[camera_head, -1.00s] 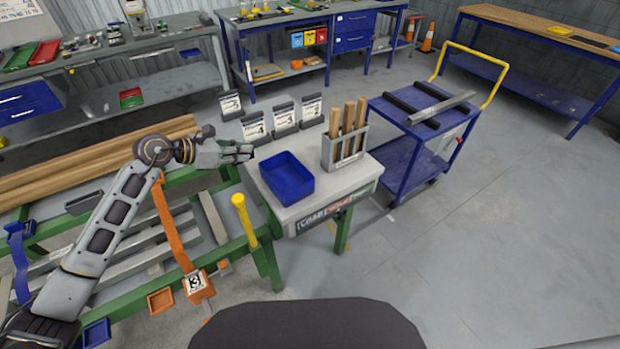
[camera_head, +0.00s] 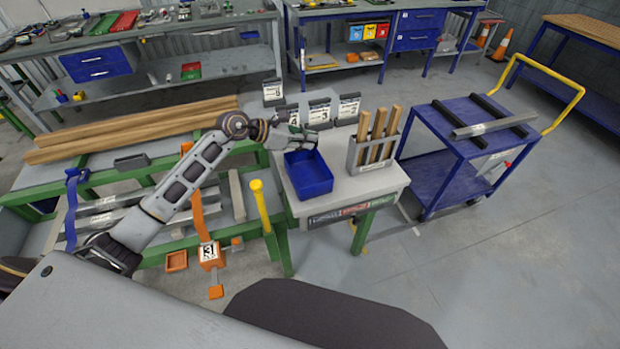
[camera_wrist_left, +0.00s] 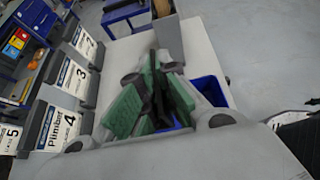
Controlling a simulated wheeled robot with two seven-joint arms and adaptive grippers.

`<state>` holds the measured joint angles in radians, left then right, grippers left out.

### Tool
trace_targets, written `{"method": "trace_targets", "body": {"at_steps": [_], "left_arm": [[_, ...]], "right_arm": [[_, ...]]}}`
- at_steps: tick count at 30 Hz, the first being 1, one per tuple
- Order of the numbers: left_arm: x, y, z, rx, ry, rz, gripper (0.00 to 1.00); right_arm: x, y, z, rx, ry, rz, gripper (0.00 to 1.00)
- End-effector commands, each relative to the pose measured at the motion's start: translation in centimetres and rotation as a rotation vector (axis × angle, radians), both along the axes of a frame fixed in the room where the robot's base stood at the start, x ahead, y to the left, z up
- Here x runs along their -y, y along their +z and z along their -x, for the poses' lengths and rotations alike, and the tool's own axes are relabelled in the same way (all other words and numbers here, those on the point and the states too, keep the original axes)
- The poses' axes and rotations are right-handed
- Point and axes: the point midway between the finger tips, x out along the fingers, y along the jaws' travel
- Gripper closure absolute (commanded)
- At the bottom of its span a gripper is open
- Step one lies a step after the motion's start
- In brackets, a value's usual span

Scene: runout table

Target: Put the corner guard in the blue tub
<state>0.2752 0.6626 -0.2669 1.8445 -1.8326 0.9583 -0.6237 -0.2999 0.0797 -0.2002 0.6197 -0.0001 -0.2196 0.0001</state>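The blue tub (camera_head: 308,176) stands on the pale end table, close to its left edge. My left gripper (camera_head: 303,139) is just above the tub's back rim. In the left wrist view, a narrow black piece (camera_wrist_left: 157,92), apparently the corner guard, sits between the green-faced fingers of my left gripper (camera_wrist_left: 155,100), which look closed on it. Part of the tub (camera_wrist_left: 209,90) shows beyond the fingers; the rest is hidden. The piece is too small to make out in the head view. My right gripper is not in view.
A grey holder with wooden-handled tools (camera_head: 361,156) stands right of the tub. Several label holders (camera_head: 320,112) line the table's back edge. A yellow post (camera_head: 260,205) rises at the left. A blue cart (camera_head: 450,150) stands to the right.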

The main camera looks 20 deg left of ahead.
Motion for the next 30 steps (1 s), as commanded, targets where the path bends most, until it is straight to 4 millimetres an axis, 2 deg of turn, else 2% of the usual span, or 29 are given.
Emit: {"method": "trace_targets", "body": {"at_steps": [8,18,30], "left_arm": [[0.0,-1.2,0.0,-0.002,0.001,0.003,1.0],[0.0,-5.5,0.0,-0.001,0.001,0.002,1.0],[0.0,-6.2,0.0,0.001,0.0,0.0,1.0]], "right_arm": [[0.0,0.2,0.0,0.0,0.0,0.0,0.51],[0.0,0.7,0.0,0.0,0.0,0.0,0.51],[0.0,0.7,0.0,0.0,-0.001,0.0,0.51]]}}
